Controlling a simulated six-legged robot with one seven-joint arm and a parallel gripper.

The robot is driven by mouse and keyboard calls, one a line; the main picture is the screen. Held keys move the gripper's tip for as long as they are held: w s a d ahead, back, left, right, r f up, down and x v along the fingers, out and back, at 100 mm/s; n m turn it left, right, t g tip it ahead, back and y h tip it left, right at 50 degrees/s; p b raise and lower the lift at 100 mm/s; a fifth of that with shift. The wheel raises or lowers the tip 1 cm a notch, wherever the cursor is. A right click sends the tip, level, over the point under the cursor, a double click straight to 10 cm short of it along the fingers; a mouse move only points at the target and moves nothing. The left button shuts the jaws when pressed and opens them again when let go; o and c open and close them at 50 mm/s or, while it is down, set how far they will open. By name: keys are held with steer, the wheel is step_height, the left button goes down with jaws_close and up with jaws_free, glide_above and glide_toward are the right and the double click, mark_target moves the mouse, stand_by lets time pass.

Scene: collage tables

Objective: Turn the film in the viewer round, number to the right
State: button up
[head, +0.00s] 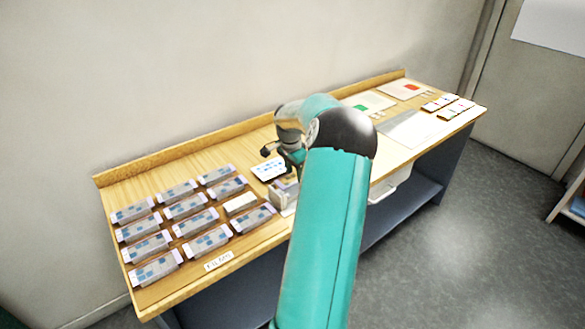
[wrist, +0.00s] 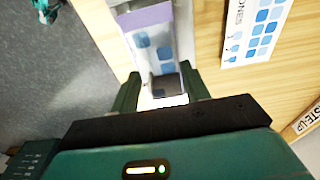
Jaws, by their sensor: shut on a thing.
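The film (wrist: 146,56) is a pale grey strip with blue squares and a lilac end band (wrist: 144,16), which lies towards the top of the wrist view. I cannot read a number on it. My gripper (wrist: 160,72) is shut on the film, with one green finger on each side. The viewer (head: 283,195) is a small pale box near the table's front edge, under my gripper (head: 289,172) in the head view. My arm hides part of it. A bright lit patch shows between the fingers in the wrist view. I cannot tell whether the film touches the viewer.
Several blue-patterned films (head: 184,208) stand in rows at the left, with a plain cream block (head: 240,204) nearby. A blue-squared sheet (head: 268,169) lies behind the viewer. Green (head: 368,102) and red (head: 408,90) sheets and small cards (head: 455,107) lie at the right.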

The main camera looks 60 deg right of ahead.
mark_target(293, 178)
steer(key=shift+w+a+f, duration=0.1)
steer(key=shift+a+f, duration=0.05)
steer(key=shift+f, duration=2.4)
steer(key=o, duration=1)
steer(key=shift+r, duration=0.1)
steer(key=r, duration=0.4)
steer(key=a+r, duration=0.1)
steer(key=r, duration=0.8)
steer(key=shift+w+a+r, duration=0.2)
steer(key=shift+w+r, duration=0.1)
steer(key=shift+w, duration=0.1)
